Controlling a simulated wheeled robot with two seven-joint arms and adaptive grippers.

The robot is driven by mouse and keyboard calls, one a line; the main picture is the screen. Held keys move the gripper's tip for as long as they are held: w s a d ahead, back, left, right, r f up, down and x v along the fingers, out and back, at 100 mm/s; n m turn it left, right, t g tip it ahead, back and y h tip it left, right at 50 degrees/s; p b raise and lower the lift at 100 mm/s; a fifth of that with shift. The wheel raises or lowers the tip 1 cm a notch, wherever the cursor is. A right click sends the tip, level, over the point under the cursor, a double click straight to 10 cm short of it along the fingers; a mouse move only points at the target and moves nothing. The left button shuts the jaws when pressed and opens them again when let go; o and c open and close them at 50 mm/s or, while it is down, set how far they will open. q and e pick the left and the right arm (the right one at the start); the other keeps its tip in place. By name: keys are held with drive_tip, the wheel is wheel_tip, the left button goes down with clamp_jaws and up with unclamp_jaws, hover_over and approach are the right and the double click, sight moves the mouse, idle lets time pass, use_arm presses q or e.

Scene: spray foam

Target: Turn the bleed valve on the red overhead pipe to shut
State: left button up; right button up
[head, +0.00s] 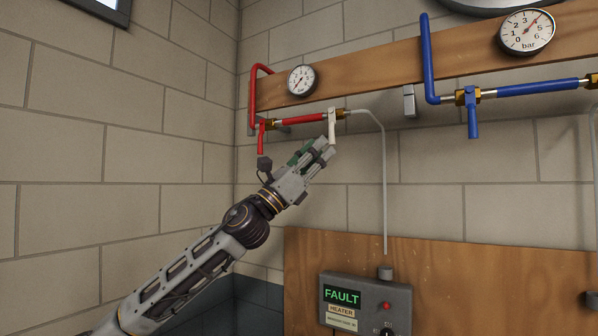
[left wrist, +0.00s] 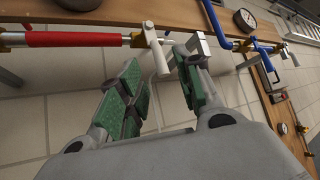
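The red pipe (head: 300,119) runs along the wall below a wooden board, with a red lever (head: 262,137) at its left end. At its right end is a valve with a white lever (head: 332,127), which hangs down across the pipe; a thin pale tube leads on from there. In the left wrist view the white lever (left wrist: 157,55) shows just beyond and between my fingertips. My left gripper (head: 326,150) is open, its green-padded fingers (left wrist: 158,68) apart on either side of the lever's lower end. I cannot tell whether either finger touches it. My right gripper is out of view.
A blue pipe (head: 540,88) with a blue lever (head: 472,118) lies to the right. Gauges (head: 301,80) sit on the wooden board (head: 385,66). The pale tube (head: 384,190) drops toward a grey box (head: 365,302) reading FAULT, with a red light.

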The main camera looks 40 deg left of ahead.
use_arm(q)
drive_tip(key=shift+s+a+f, duration=0.2)
drive_tip(key=shift+s+f, duration=0.2)
drive_tip(key=shift+f, duration=0.05)
drive_tip(key=shift+v, duration=2.35)
